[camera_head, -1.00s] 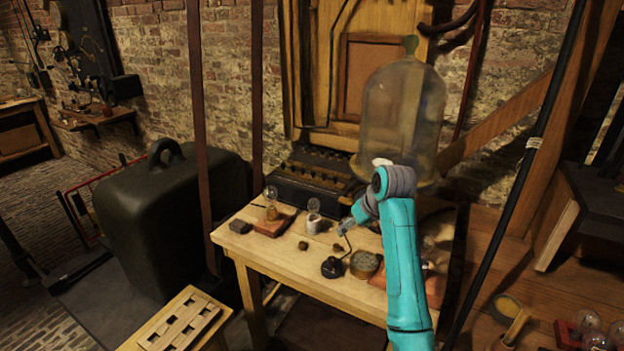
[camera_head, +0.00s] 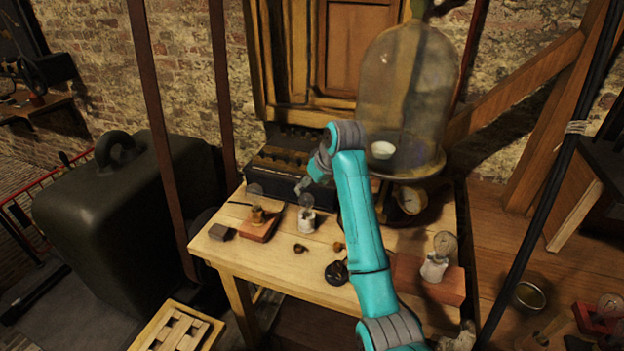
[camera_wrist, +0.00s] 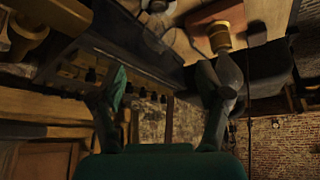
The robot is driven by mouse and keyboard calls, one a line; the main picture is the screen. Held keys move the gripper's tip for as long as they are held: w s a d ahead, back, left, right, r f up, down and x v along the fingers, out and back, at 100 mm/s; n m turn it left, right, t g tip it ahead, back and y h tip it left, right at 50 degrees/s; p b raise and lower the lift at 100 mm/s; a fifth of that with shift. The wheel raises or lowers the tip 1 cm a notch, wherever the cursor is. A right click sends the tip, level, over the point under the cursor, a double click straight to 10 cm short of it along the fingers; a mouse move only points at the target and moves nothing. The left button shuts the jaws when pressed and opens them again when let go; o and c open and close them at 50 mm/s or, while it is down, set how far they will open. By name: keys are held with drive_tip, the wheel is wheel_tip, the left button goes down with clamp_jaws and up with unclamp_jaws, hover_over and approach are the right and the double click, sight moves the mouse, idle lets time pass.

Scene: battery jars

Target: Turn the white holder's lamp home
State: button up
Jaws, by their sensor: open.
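A small white holder (camera_head: 306,224) stands upright on the bench, with a clear glass lamp (camera_head: 306,201) in its top. I cannot tell how far the lamp is turned in. My gripper (camera_head: 303,184) is just above and beside this lamp, with no visible grip on it. In the wrist view my gripper (camera_wrist: 163,85) has its two fingers wide apart, with nothing clearly held between them. A second pale holder (camera_head: 433,268) with a lamp (camera_head: 445,243) stands on a reddish block at the right.
A brass holder (camera_head: 258,215) with a lamp sits on a red block left of the white holder; it also shows in the wrist view (camera_wrist: 219,38). A dark slotted box (camera_head: 285,158) stands behind. A glass bell jar (camera_head: 408,95) stands right of my arm. Small dark pieces lie in front.

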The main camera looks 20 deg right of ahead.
sight(306, 194)
drive_tip(key=x, duration=0.8)
drive_tip(key=shift+w+a+f, duration=0.1)
drive_tip(key=shift+w+f, duration=0.1)
drive_tip(key=shift+f, duration=0.15)
drive_tip(key=c, duration=1.4)
drive_tip(key=m+h, duration=0.1)
drive_tip(key=m, duration=0.1)
drive_tip(key=shift+m, duration=0.3)
drive_tip(key=m+h, duration=0.1)
drive_tip(key=m, duration=0.1)
drive_tip(key=m+h, duration=0.1)
drive_tip(key=shift+d+m, duration=0.4)
drive_tip(key=m+h, duration=0.1)
drive_tip(key=m, duration=0.1)
drive_tip(key=shift+s+m+h, duration=0.1)
drive_tip(key=shift+m+h, duration=0.2)
drive_tip(key=m, duration=0.1)
drive_tip(key=m+h, duration=0.1)
drive_tip(key=m+g, duration=0.1)
drive_tip(key=shift+s+d+m+h, duration=0.15)
drive_tip(key=shift+d+m+h, duration=0.15)
drive_tip(key=shift+m, duration=0.1)
